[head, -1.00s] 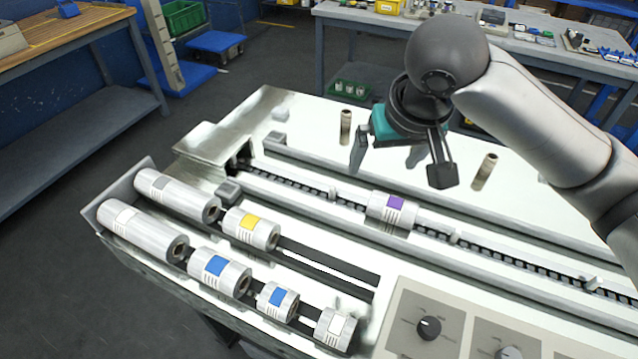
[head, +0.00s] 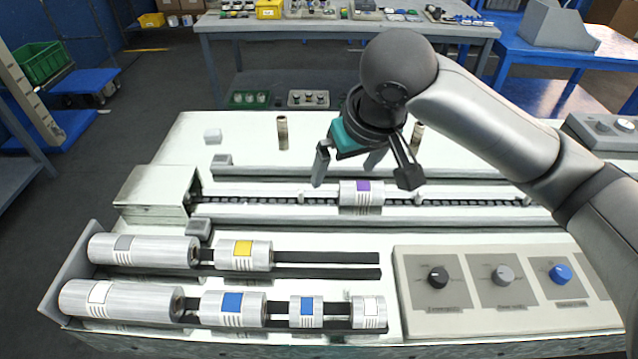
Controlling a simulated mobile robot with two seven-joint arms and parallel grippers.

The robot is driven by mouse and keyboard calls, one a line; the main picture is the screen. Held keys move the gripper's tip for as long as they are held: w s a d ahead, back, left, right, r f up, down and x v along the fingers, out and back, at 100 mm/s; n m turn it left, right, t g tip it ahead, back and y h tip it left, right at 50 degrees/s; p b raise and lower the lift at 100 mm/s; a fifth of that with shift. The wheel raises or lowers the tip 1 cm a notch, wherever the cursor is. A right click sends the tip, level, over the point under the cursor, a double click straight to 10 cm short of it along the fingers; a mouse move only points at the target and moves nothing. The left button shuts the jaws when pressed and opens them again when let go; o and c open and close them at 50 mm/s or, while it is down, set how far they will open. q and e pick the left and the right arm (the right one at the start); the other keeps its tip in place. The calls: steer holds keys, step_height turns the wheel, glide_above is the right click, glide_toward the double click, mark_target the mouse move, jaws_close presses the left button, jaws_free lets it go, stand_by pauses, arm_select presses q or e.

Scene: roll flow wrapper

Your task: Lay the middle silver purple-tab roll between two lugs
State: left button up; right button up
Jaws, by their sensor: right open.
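The silver roll with the purple tab (head: 362,197) lies in the chain channel (head: 260,198) of the machine. Small pale lugs stand up from the chain, one to its left (head: 301,196) and one to its right (head: 418,198); the roll sits between these two. My right gripper (head: 366,180) is open and empty, above and slightly behind the roll, with its fingers spread apart. It looks clear of the roll. My left gripper is not in view.
Silver rolls with grey, yellow, white and blue tabs lie on two dark rails (head: 325,258) at the front left. A knob panel (head: 440,315) stands front right. Two brown posts, one here (head: 282,132), rise behind the channel. A metal housing (head: 155,190) covers the channel's left end.

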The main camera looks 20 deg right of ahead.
arm_select(q)
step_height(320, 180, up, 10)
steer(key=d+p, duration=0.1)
steer(key=p, duration=0.8)
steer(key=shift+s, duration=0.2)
arm_select(e)
steer(key=shift+s+a+f+n+g+y, duration=0.2)
steer(key=shift+a+f+n+g+y, duration=0.25)
steer(key=shift+n, duration=1.75)
steer(key=shift+s+a+f+n+g+y, duration=0.2)
steer(key=shift+a+n+g+y, duration=0.45)
steer(key=shift+n, duration=1.55)
steer(key=shift+s+a+f+n+g+y, duration=0.3)
steer(key=shift+n+g+y, duration=0.35)
steer(key=shift+n, duration=1.55)
steer(key=shift+w, duration=0.1)
steer(key=shift+f, duration=0.1)
